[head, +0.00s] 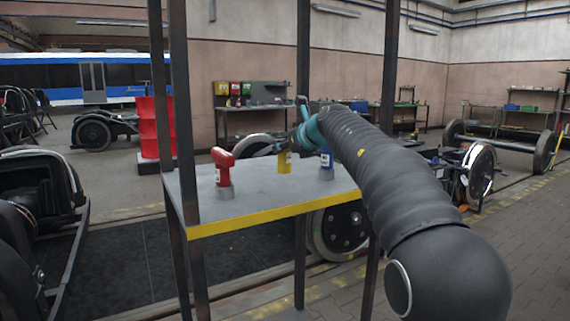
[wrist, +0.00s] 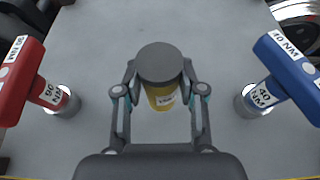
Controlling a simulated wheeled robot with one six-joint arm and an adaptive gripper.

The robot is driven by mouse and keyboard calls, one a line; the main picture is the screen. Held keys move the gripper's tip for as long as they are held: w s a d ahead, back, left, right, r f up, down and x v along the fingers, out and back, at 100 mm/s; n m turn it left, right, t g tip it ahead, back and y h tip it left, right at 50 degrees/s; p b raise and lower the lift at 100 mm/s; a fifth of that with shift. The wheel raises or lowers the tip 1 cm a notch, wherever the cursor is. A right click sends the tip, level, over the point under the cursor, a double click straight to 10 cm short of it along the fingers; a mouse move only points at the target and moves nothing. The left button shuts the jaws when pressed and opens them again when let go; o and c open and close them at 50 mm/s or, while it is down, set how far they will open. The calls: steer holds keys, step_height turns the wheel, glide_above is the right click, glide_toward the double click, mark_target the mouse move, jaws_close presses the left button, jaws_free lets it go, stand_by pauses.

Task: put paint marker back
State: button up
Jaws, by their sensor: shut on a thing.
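The paint marker, a yellow cylinder with a wide dark grey top and a white label, is in the middle of the wrist view (wrist: 163,98). In the head view its yellow body (head: 284,163) shows over the middle of the grey tabletop (head: 255,192). My gripper (wrist: 160,78) is shut on it, one finger on each side. In the head view my gripper (head: 305,132) is partly behind my arm. The marker looks about upright.
A red tool marked 90 NM (wrist: 25,82) stands in a round grey holder at left. A blue tool marked 40 NM (wrist: 288,75) stands in a similar holder at right. Dark posts (head: 179,110) rise at the table's corners. The tabletop between the tools looks clear.

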mark_target(287, 161)
steer(key=shift+a+f+b, duration=0.2)
steer(key=shift+f+b, duration=0.65)
steer(key=shift+f, duration=1.2)
steer(key=o, duration=1.2)
steer(key=shift+f, duration=0.1)
steer(key=v, duration=1.2)
steer(key=shift+d, duration=0.1)
